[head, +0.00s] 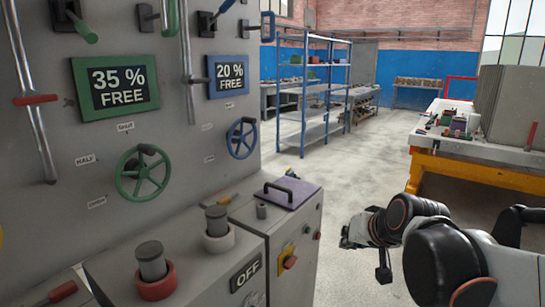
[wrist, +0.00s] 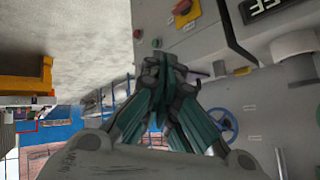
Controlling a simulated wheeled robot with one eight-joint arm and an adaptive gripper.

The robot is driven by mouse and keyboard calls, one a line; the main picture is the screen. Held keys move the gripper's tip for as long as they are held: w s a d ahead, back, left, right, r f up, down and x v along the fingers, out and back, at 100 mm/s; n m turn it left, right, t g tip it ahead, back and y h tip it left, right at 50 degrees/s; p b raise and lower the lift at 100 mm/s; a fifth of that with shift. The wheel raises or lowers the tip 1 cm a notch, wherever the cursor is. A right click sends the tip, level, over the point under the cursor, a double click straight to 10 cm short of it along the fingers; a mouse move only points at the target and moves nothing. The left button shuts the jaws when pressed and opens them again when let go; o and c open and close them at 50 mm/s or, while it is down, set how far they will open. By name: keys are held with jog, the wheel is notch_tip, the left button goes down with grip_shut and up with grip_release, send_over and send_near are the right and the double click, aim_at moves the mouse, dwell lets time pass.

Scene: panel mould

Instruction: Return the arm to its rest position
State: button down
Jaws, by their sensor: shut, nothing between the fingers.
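My arm (head: 445,262) reaches in from the lower right of the head view, bent, over the floor. My gripper (head: 352,234) is at its left end, in free space to the right of the grey cabinet. In the wrist view my gripper (wrist: 163,62) has its fingers together, with nothing seen between them. It touches nothing that I can see. The wrist view is turned, with the floor at the upper left and the panel at the right.
The grey panel carries a green handwheel (head: 143,173), a blue handwheel (head: 241,138) and signs. The cabinet (head: 292,240) below has an OFF sign and a purple lid (head: 288,194). A yellow-framed bench (head: 470,172) stands right. Open floor (head: 345,170) lies between.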

jog(key=s+d+f+n+g+h, duration=0.1)
jog(key=s+f, duration=0.1)
jog(key=s, duration=0.8)
jog(key=s+d+f+n+g+h, duration=0.1)
jog(key=s+f, duration=0.1)
jog(key=s, duration=0.8)
jog(key=shift+f, duration=0.15)
